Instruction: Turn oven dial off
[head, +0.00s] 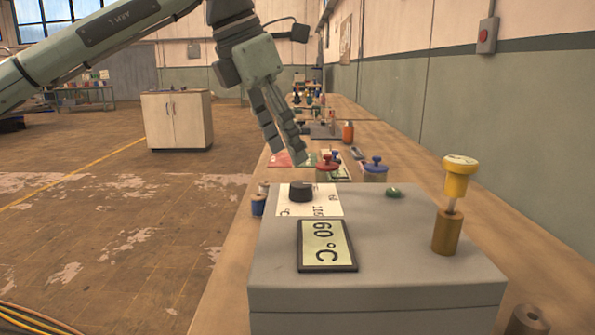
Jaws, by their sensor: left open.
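The oven (375,285) is a grey box on the long wooden bench. Its dial (300,191) is a black knob on a white scale plate (322,202) on the top. A display (326,245) in front of the dial reads 60 °C. My left gripper (285,147) reaches down from the upper left, its fingers pointing down above and behind the dial in the picture. It looks empty and open, and it appears apart from the dial. My right gripper is not in view.
A yellow-topped valve or gauge (457,180) on a brass base rises at the oven's right. A green button (394,192) sits on the oven top. Red (327,167) and blue (375,168) knobbed parts stand behind it. A wall runs along the right; the floor at left is open.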

